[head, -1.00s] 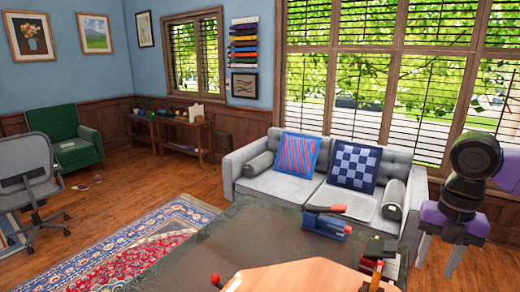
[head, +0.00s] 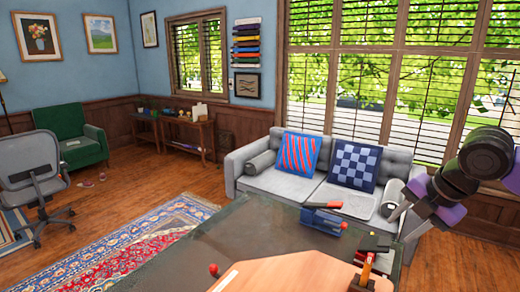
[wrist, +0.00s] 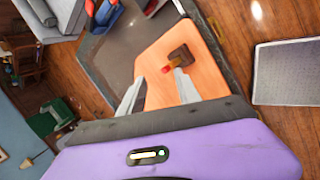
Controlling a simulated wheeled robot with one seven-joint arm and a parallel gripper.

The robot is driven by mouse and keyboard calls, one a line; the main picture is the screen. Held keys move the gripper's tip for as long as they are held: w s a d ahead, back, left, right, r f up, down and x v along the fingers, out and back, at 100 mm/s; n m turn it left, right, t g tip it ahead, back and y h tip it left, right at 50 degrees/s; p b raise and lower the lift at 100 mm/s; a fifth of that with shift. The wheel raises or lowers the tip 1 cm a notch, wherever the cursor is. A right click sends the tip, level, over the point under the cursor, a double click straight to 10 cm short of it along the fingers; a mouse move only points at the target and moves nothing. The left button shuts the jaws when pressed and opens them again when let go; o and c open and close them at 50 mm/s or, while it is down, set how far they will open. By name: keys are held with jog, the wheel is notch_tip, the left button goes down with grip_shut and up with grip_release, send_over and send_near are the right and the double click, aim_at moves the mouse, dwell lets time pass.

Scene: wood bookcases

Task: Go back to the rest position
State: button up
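My gripper (head: 402,210) is at the right of the head view, raised at the right of the dark table (head: 230,232) and pointing down to the left. In the wrist view its two pale fingers (wrist: 158,92) stand apart with nothing held between them. They appear over the orange-brown board (wrist: 202,52), with the board surface showing between the fingers. The rest position itself is not marked in any view.
The board (head: 290,272) lies on the table's near side, with a brown block (head: 362,282) on it. A blue-and-red tool (head: 322,217) lies near the far edge. A grey sofa (head: 290,187) stands beyond. Open floor with a patterned rug (head: 130,247) is left.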

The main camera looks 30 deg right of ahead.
jog(key=w+a+r+m+t+y, duration=0.1)
jog(key=w+a+r+m+t, duration=0.1)
jog(key=w+a+r+t, duration=0.35)
jog(key=w+a+r+m+t+y, duration=0.1)
jog(key=w+a+r+m+t, duration=0.2)
jog(key=w+r, duration=0.45)
jog(key=w+a+r+m+t+h, duration=0.2)
jog(key=a+r+m+t, duration=0.4)
jog(key=r+m+t, duration=0.25)
jog(key=s+a+f+m+g+h, duration=0.1)
jog(key=s+a+f+m+h, duration=0.45)
jog(key=f, duration=0.45)
jog(key=s+a+f+m+g+h, duration=0.1)
jog(key=s+a+f+m+h, duration=0.2)
jog(key=s+a+f+m, duration=0.5)
jog(key=s+a+f+n+g+y, duration=0.2)
jog(key=s+a+f+n+y, duration=0.2)
jog(key=s+f, duration=0.5)
jog(key=s+a+f+n+g+y, duration=0.3)
jog(key=s+a+f+n+y, duration=0.2)
jog(key=s+f, duration=0.4)
jog(key=s, duration=0.4)
jog(key=shift+s+f+y, duration=0.15)
jog(key=shift+f+y, duration=0.2)
